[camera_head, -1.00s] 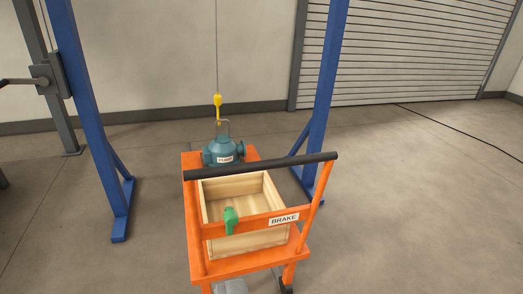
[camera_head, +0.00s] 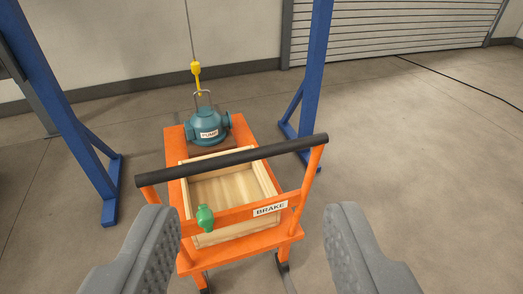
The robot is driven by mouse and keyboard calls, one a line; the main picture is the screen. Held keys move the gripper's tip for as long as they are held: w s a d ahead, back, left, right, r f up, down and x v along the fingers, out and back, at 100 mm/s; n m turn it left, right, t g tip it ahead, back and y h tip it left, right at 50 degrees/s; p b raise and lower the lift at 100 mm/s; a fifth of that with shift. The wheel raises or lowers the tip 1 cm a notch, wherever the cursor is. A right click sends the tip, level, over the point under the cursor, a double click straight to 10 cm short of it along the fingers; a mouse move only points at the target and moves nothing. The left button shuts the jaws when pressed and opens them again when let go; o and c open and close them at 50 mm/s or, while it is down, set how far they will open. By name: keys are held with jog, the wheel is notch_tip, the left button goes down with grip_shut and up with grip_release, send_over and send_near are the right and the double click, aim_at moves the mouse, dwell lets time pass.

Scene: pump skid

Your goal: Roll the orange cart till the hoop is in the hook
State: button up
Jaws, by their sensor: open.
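The orange cart (camera_head: 283,233) stands on the floor in the middle of the view, with a black push bar (camera_head: 238,160) across its near side. A teal pump (camera_head: 207,129) labelled PUMP sits at the cart's far end, with a metal hoop (camera_head: 203,96) on top. A yellow hook (camera_head: 196,74) hangs on a cable right at the hoop. I cannot tell whether the hook is through the hoop. A green handle (camera_head: 205,217) sits beside the BRAKE label (camera_head: 270,209). My gripper (camera_head: 253,235) is open, its two grey fingers apart, nearer to me than the cart and touching nothing visible.
A wooden box (camera_head: 228,187) sits on the cart behind the push bar. Blue gantry legs stand left (camera_head: 62,103) and right (camera_head: 309,75) of the cart. A black cable (camera_head: 450,80) lies on the floor at the right.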

aim_at(259, 159)
jog(key=w+f+m+t+y+p, duration=0.1)
jog(key=w+f+m+p, duration=0.15)
jog(key=w+f, duration=0.55)
jog(key=w+f+m+t+y+p, duration=0.15)
jog(key=w+f+m, duration=0.3)
jog(key=w, duration=0.75)
jog(key=w+f+m+t+h+p, duration=0.1)
jog(key=w+f+m+h+p, duration=0.15)
jog(key=f+m, duration=0.55)
jog(key=w+f+m+t+h+p, duration=0.15)
jog(key=f+m+p, duration=0.3)
jog(key=f, duration=0.75)
jog(key=shift+b+x, duration=1.75)
jog(key=shift+x, duration=5.4)
jog(key=shift+w+f, duration=0.1)
jog(key=shift+f, duration=0.05)
grip_shut()
